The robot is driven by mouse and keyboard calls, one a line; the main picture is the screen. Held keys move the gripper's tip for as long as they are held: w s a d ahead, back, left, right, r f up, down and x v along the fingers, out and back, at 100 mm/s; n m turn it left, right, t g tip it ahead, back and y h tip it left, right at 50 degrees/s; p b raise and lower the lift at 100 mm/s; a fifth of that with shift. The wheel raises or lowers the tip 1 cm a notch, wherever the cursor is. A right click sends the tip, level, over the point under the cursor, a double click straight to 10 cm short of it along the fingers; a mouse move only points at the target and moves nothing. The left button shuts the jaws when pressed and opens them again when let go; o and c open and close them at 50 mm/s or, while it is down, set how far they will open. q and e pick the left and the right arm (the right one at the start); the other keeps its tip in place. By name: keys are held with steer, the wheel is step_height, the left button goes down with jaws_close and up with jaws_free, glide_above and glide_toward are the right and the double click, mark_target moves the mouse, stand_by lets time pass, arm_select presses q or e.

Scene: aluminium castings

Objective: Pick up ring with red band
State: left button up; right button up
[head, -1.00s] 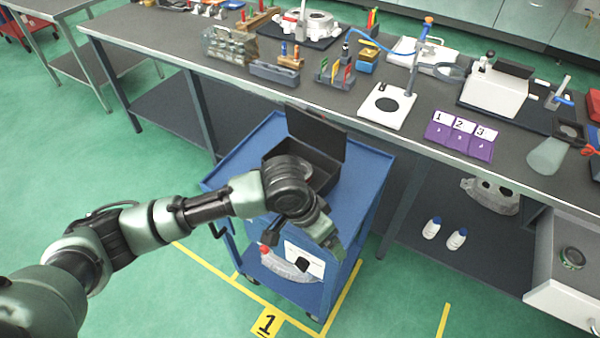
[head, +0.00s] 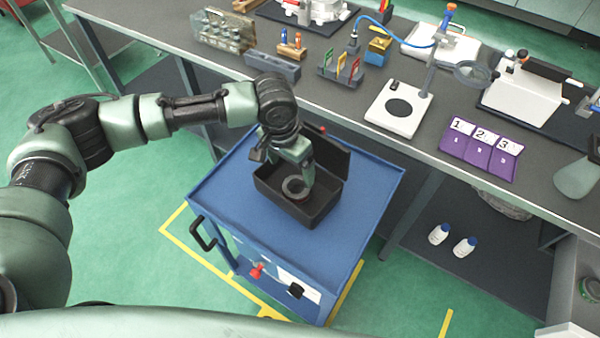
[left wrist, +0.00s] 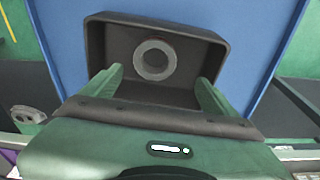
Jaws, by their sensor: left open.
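A grey ring (head: 296,188) lies in an open black box (head: 318,212) on the blue cart. My right gripper is not in view.
The box's raised lid (head: 331,156) stands behind my gripper. The blue cart top (head: 235,190) is clear around the box. The grey bench (head: 330,100) behind holds a magnifier, a white plate and purple numbered cards (head: 480,150).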

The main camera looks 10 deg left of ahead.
mark_target(293, 177)
arm_select(q)
steer(key=f, duration=0.2)
steer(key=f+p, duration=0.1)
steer(key=shift+s+d+f, duration=0.1)
steer(key=shift+s+d, duration=0.2)
steer(key=shift+d, duration=0.05)
steer(key=f, duration=0.2)
steer(key=shift+w+d+f, duration=0.2)
steer(key=shift+w+f, duration=0.05)
steer(key=shift+f, duration=0.15)
steer(key=shift+w+d+f+p, duration=0.1)
steer(key=shift+f+p, duration=0.2)
steer(key=shift+f, duration=0.3)
steer(key=c, duration=1.6)
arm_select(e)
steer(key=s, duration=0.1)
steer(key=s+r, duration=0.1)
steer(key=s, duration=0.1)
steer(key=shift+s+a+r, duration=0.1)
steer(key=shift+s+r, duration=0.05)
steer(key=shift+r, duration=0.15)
